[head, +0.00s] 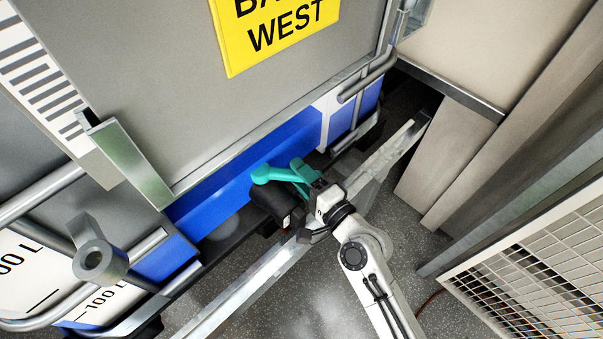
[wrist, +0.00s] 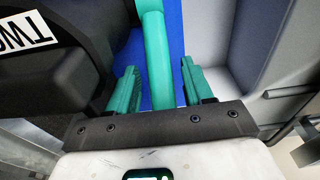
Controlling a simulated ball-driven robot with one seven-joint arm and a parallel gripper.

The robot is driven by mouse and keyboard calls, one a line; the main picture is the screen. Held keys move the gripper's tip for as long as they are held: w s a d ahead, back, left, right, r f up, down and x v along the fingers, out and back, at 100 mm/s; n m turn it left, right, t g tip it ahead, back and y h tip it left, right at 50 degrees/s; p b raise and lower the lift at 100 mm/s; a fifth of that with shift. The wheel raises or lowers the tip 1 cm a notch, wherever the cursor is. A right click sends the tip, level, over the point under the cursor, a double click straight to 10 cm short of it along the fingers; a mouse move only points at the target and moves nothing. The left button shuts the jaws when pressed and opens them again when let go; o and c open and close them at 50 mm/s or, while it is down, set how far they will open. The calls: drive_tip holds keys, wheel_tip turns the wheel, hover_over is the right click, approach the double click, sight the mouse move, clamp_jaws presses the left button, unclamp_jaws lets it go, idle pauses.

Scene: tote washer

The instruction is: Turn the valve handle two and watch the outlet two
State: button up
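The teal valve handle (head: 268,174) sits on a black valve body (head: 270,207) low on the tank's front, against the blue band. In the wrist view the handle (wrist: 158,55) runs between the two teal fingers of my gripper (wrist: 158,88), with a narrow gap on each side. A white label reading TWO (wrist: 25,32) is on the black body (wrist: 55,85) at left. In the head view my gripper (head: 307,178) is at the handle's right end, and its fingers partly hide it. The outlet's mouth is not clearly visible, and I see no liquid.
A metal rail (head: 262,275) crosses the floor in front of the tank, below my gripper. A yellow WEST sign (head: 275,30) is above. A white grille (head: 545,270) and beige panels (head: 450,150) stand at right. Speckled floor (head: 300,310) is open below the rail.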

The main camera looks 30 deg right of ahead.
drive_tip(key=b+v, duration=0.3)
drive_tip(key=v, duration=0.7)
drive_tip(key=shift+s+b, duration=0.35)
drive_tip(key=shift+s, duration=0.05)
drive_tip(key=shift+d, duration=0.1)
